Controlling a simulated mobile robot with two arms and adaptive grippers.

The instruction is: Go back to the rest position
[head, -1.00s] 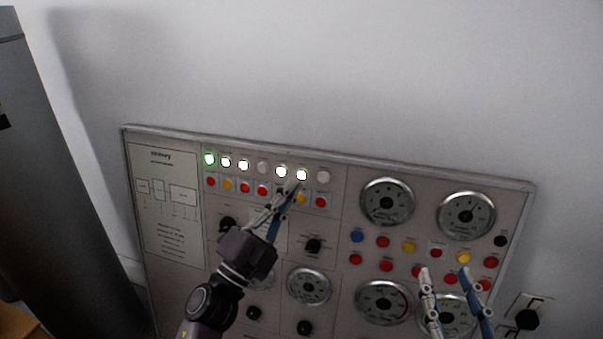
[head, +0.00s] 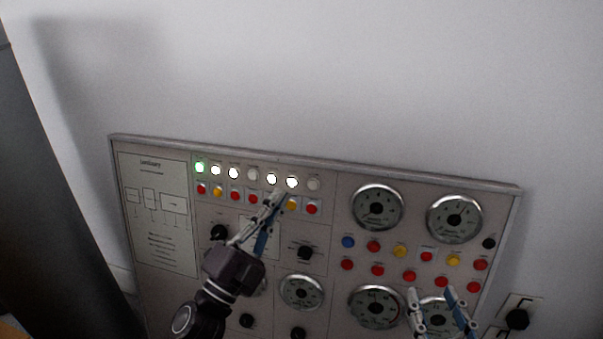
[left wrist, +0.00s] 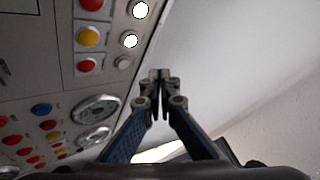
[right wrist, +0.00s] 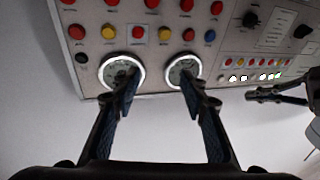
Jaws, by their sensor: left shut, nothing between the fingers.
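A grey control panel (head: 325,215) stands against the wall. My left gripper (head: 277,196) is in front of its upper part, by the row of red and yellow buttons under the lamps. In the left wrist view its fingertips (left wrist: 160,75) meet, with nothing between them. I cannot tell from the head view whether it touches the panel. My right gripper (head: 431,291) is in front of the lower right dials. In the right wrist view its fingers (right wrist: 159,78) are spread apart and empty, with panel dials seen beyond them.
Of the top lamps, a green one (head: 200,167) and several white ones are lit; two are dark. A dark grey cabinet (head: 50,200) stands at the left. The wall above the panel is bare.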

